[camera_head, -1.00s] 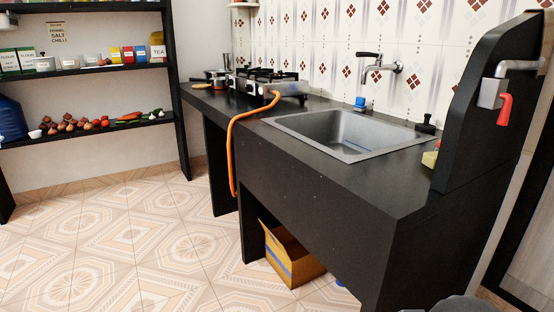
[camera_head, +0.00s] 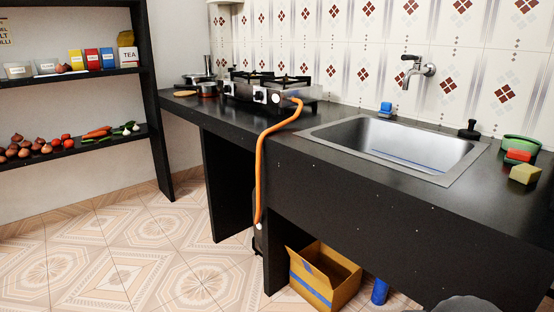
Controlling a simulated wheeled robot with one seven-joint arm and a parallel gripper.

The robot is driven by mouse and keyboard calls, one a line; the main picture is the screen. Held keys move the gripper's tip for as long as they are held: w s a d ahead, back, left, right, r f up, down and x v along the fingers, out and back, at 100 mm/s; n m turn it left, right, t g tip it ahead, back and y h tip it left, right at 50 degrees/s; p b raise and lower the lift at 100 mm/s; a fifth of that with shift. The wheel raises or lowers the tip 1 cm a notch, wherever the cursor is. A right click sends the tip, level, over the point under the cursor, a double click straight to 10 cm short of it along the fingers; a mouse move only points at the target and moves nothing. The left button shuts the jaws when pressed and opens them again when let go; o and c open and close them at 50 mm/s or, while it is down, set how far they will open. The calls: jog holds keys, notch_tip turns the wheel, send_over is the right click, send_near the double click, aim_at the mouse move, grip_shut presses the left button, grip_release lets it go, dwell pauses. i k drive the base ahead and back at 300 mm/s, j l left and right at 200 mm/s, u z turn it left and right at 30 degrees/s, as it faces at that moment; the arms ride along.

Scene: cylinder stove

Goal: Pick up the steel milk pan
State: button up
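A small pot (camera_head: 208,89) stands on the far left end of the black counter, left of the stove. A wider dark pan or lid (camera_head: 197,78) shows just behind it, and a tall steel vessel (camera_head: 209,64) stands near the wall. They are too small to tell surely which is the steel milk pan. My gripper is not in view. A grey rounded shape at the bottom right edge seems to be part of my own body.
A two-burner stove (camera_head: 262,92) with an orange hose (camera_head: 262,165) sits beside the pots. A sink (camera_head: 385,144) fills the counter's middle. A cardboard box (camera_head: 320,278) and blue cylinder (camera_head: 379,291) stand beneath. Shelves (camera_head: 85,150) stand left; tiled floor (camera_head: 120,250) is clear before them.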

aim_at(205, 89)
jog(key=i+j, duration=0.2)
jog(key=i+j+z, duration=0.15)
jog(key=j, duration=0.25)
jog(key=i+j, duration=0.2)
jog(key=j, duration=0.15)
jog(key=i+j+z, duration=0.1)
jog(key=j, duration=0.25)
jog(key=i+j+z, duration=0.1)
jog(key=i+j, duration=0.3)
jog(key=j, duration=0.3)
jog(key=i+j+z, duration=0.15)
jog(key=j, duration=0.2)
jog(key=i+j, duration=0.1)
jog(key=j, duration=0.25)
